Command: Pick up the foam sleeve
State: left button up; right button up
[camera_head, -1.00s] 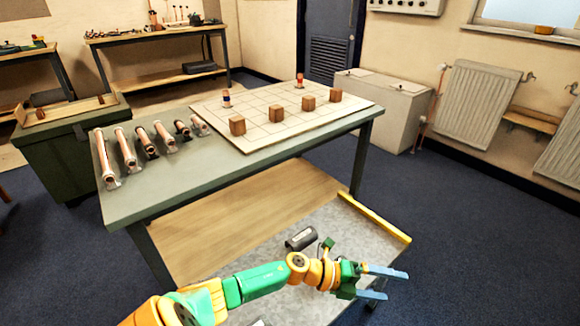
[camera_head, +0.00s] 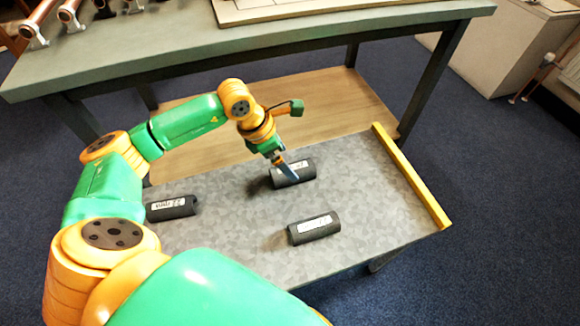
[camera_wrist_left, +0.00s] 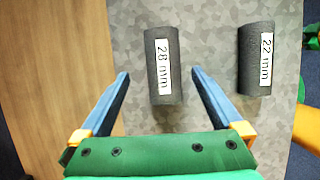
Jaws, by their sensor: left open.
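Three dark grey foam sleeves with white labels lie on a grey mottled surface. One sleeve (camera_head: 303,169) lies at the back, under my left gripper (camera_head: 290,172); in the left wrist view it reads "28 mm" (camera_wrist_left: 152,70). A second sleeve (camera_head: 314,228) lies nearer; a sleeve reading "22 mm" (camera_wrist_left: 246,60) shows right of the first in the wrist view. A third sleeve (camera_head: 172,208) lies at the left; its label is too small to read surely. My left gripper (camera_wrist_left: 160,76) is open, pointing down, its blue fingers on either side of the 28 mm sleeve. My right gripper is out of view.
A yellow bar (camera_head: 412,178) edges the grey surface (camera_head: 375,215) on the right. A wooden shelf (camera_head: 335,100) lies behind, under a green-grey table (camera_head: 300,42) whose edge is above it. Bare grey surface surrounds the sleeves.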

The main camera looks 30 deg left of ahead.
aim_at(306, 170)
pick_arm(q)
jog(key=x, duration=0.3)
jog(key=b+x, duration=0.1)
jog(key=x, duration=0.1)
jog(key=shift+s+f, duration=0.25)
jog(key=shift+r, duration=0.1)
jog(key=c, duration=1.4)
jog(key=shift+r, duration=0.1)
